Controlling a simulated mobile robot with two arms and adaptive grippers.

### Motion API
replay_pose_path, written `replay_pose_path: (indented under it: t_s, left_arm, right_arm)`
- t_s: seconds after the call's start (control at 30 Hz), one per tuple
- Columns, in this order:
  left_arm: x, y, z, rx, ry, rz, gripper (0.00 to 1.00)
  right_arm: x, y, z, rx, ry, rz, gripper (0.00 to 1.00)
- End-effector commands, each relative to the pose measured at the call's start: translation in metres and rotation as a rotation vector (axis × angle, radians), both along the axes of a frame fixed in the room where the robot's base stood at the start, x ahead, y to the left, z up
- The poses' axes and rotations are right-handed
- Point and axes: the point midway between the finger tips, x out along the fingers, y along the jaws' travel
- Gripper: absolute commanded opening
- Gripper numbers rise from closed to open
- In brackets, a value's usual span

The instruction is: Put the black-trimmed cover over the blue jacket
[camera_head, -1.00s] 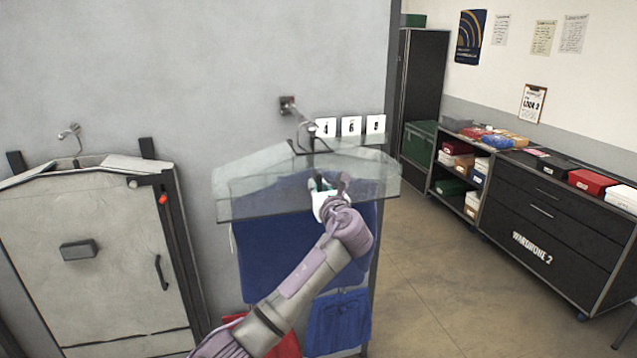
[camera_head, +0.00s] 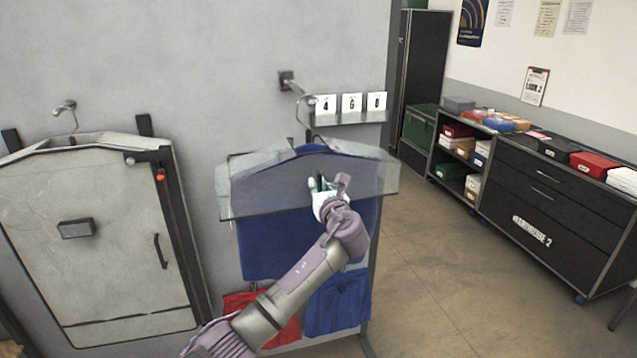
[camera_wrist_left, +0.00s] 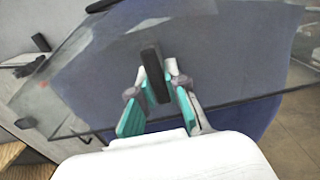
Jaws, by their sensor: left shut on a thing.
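The blue jacket (camera_head: 262,248) hangs from a wall hook (camera_head: 290,82) in the middle of the head view. The clear cover (camera_head: 245,192) lies over its shoulders and upper part, and its dark lower edge crosses the chest. Blue cloth shows below that edge. My left gripper (camera_head: 322,184) is in front of the cover. In the left wrist view, its teal fingers (camera_wrist_left: 158,108) are shut on a black tab (camera_wrist_left: 152,68) at the cover's front. My left forearm hides part of the jacket. My right gripper is not in view.
A grey garment cover (camera_head: 110,240) with a black-edged side hangs at the left. A small shelf with number cards (camera_head: 350,103) is beside the hook. Red (camera_head: 240,300) and blue pouches (camera_head: 338,303) hang below the jacket. Black drawers (camera_head: 550,200) stand at the right, with open floor before them.

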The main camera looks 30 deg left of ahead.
Motion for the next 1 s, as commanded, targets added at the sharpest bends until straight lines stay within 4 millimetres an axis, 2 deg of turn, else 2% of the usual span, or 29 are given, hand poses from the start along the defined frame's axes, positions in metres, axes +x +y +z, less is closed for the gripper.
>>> replay_pose_path:
  t_s: [0.47, 0.5, 0.67, 1.0]
  left_arm:
    - [0.0000, 0.0001, -0.0050, 0.001, -0.001, 0.000, 0.00]
    - [0.0001, 0.0001, -0.0050, 0.001, -0.001, 0.000, 0.17]
    - [0.0000, 0.0000, -0.0050, 0.001, -0.001, 0.000, 0.43]
    - [-0.0016, -0.0026, -0.0056, 0.000, 0.000, -0.001, 0.43]
  right_arm:
    - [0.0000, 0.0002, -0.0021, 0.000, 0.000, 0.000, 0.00]
    - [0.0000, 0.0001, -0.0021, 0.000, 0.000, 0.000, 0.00]
    - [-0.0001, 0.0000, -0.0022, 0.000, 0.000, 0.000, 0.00]
    - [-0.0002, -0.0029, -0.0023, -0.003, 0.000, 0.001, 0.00]
